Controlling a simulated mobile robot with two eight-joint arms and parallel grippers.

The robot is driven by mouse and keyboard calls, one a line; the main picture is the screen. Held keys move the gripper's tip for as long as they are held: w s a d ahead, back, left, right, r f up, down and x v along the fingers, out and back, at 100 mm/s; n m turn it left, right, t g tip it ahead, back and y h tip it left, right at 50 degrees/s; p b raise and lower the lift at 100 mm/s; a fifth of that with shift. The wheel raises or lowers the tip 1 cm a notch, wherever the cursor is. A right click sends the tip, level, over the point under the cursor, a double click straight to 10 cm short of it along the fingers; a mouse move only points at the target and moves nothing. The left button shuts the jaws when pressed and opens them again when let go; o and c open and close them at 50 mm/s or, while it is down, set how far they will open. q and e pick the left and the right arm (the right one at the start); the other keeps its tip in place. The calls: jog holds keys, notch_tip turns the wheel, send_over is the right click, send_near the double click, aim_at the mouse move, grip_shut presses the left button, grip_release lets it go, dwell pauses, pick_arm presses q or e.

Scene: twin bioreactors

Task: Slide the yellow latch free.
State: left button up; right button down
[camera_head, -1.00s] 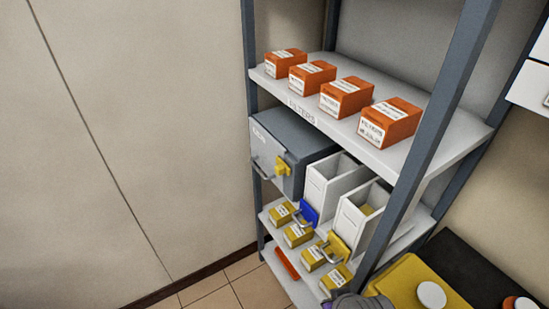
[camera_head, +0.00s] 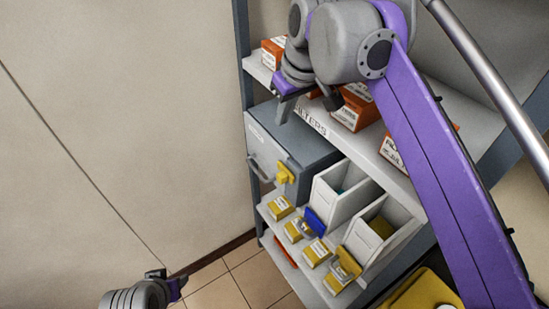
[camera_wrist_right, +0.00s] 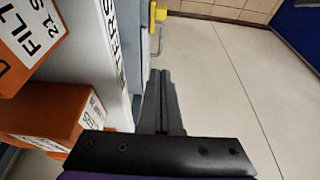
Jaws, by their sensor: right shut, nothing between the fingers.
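The yellow latch (camera_head: 286,174) sits on the front of a grey box (camera_head: 300,142) on the middle shelf, beside a metal handle (camera_head: 259,172). The latch also shows at the top of the right wrist view (camera_wrist_right: 159,13), near the handle. My right gripper (camera_head: 283,112) is above the box's top, up and left of the latch and apart from it. Its fingers (camera_wrist_right: 160,88) are together and empty in the right wrist view. Part of my left arm's end (camera_head: 155,280) shows at the bottom left, far from the latch; its fingers are not clear.
Orange filter boxes (camera_head: 357,107) stand on the upper shelf (camera_head: 330,125), close to my right arm and partly hidden by it. White bins (camera_head: 340,197) and small yellow boxes (camera_head: 280,208) are right of and below the grey box. The floor and wall to the left are clear.

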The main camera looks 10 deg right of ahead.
aim_at(283, 181)
pick_arm(q)
jog(key=shift+s+f+b, duration=0.35)
jog(key=shift+f+b, duration=0.1)
jog(key=shift+f, duration=0.2)
pick_arm(e)
jog(key=s+d+x, duration=0.1)
jog(key=x, duration=0.8)
jog(key=s+d+f+x, duration=0.1)
jog(key=s+x, duration=0.1)
jog(key=x, duration=0.7)
jog(key=shift+a+f, duration=0.35)
jog(key=shift+f, duration=0.05)
jog(key=shift+s, duration=0.1)
jog(key=shift+s+d, duration=0.25)
jog(key=shift+s, duration=0.35)
jog(key=shift+s+d, duration=0.25)
jog(key=shift+s, duration=0.4)
jog(key=shift+s+d, duration=0.25)
jog(key=shift+s, duration=0.35)
